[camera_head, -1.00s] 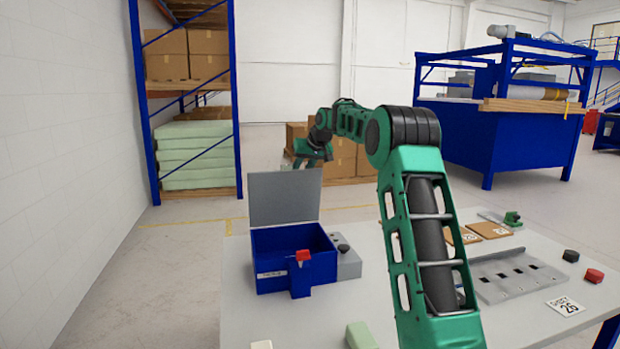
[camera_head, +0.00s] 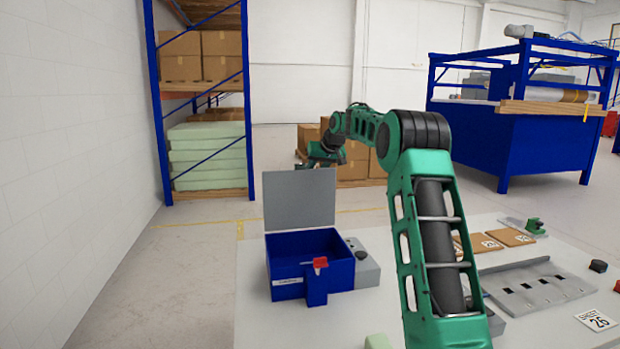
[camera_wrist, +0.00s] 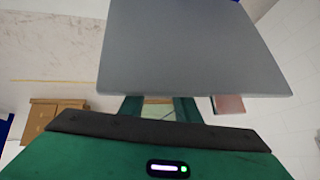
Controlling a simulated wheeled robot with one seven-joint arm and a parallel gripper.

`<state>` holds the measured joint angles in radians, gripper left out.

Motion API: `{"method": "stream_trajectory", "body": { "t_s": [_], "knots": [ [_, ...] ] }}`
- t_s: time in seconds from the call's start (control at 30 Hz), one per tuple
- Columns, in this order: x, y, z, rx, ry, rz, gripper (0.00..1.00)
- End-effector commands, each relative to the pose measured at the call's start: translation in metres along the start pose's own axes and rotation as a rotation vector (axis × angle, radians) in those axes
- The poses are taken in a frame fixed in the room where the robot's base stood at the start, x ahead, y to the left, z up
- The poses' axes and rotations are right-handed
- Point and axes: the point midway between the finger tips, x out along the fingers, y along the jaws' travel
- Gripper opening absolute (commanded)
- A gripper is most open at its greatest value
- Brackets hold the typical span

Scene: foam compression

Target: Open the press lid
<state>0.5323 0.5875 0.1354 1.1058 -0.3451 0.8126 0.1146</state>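The press is a blue open-topped box (camera_head: 288,291) on the table, with a red piece (camera_head: 320,263) on its front. Its grey lid (camera_head: 299,199) stands up, nearly vertical, at the back of the box. In the wrist view the lid (camera_wrist: 190,50) is a large grey panel close in front of the camera. My gripper (camera_head: 318,163) is just behind and above the lid's top right corner. In the wrist view its two green fingers (camera_wrist: 157,108) are apart with an empty gap between them. Their tips are hidden behind the lid's edge. I cannot tell whether they touch it.
A grey control box (camera_head: 368,270) stands right of the press. A grey slotted plate (camera_head: 535,288), brown sheets (camera_head: 510,237) and a label card (camera_head: 597,320) lie at the right of the table. Shelving (camera_head: 158,110) and stacked cartons (camera_head: 357,165) stand behind.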

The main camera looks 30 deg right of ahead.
Motion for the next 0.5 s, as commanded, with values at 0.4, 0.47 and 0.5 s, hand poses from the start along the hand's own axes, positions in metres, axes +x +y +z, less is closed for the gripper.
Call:
{"method": "stream_trajectory", "body": {
  "t_s": [0.4,0.47,0.5],
  "knots": [
    [-0.006,0.002,0.001,0.002,-0.001,0.001,0.34],
    [-0.013,0.002,0.000,0.003,-0.001,0.001,0.34],
    [-0.019,0.002,0.000,0.003,-0.001,0.001,0.34]
  ]
}}
